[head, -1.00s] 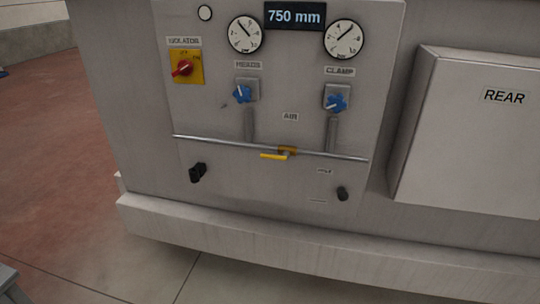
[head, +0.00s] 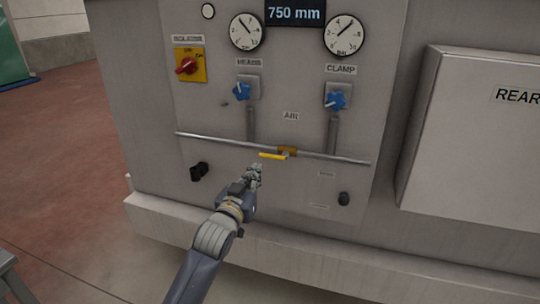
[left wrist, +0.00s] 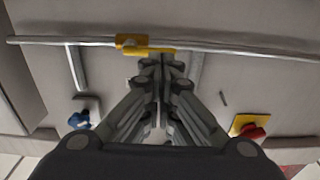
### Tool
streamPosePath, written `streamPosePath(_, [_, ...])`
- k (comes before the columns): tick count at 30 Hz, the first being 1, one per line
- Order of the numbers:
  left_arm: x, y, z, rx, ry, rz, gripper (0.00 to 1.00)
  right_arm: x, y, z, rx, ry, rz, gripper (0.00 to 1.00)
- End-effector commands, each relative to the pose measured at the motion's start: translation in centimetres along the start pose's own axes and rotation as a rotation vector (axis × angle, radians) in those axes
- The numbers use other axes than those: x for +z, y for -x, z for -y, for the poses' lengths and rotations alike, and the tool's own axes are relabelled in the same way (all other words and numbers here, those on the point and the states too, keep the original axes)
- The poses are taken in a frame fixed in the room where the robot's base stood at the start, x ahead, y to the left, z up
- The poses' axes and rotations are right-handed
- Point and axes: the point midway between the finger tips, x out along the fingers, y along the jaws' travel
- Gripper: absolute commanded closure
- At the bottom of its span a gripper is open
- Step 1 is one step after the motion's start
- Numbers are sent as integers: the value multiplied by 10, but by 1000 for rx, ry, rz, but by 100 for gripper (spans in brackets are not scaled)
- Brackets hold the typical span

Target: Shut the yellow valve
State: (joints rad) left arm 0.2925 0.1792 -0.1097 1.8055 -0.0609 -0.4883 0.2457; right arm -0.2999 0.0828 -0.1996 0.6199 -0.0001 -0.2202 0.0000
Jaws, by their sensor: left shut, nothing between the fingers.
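The yellow valve has a flat yellow handle (head: 271,156) and a brass-coloured body (head: 288,151) on a thin horizontal pipe, under the AIR label. The handle lies roughly along the pipe, pointing left from the body. My left gripper (head: 256,169) is shut and empty, just below the handle's left end. In the left wrist view the valve body (left wrist: 131,41) and handle (left wrist: 160,50) appear beyond the closed fingertips (left wrist: 158,62), which hide part of the handle. I cannot tell whether they touch it. My right gripper is not in view.
The pipe (head: 215,139) crosses the grey panel. Above it are two blue knobs (head: 242,91) (head: 335,101), gauges and a red isolator switch (head: 187,66). Black fittings (head: 199,172) (head: 344,199) stick out below. A ledge (head: 300,248) runs along the machine's foot.

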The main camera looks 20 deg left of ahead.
Motion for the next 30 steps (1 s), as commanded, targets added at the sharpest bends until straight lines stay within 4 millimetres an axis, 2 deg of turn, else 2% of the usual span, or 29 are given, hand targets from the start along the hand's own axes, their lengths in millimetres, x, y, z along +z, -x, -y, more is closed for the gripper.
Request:
streamPosePath(1, [-21, 2, 0, 0, 2, -40, 100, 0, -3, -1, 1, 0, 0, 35])
streamPosePath(3, [-42, 4, 0, 0, 7, -76, 100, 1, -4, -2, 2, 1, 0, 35])
streamPosePath(6, [-59, 7, 0, 1, 10, -105, 100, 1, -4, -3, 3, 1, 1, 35])
streamPosePath(20, [-64, 4, 0, 2, 10, -111, 100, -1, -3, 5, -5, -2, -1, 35])
streamPosePath(23, [-66, -5, 0, 2, 11, -112, 100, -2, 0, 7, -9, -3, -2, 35])
streamPosePath(30, [-71, -41, 0, 1, 11, -111, 100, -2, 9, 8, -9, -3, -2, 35])
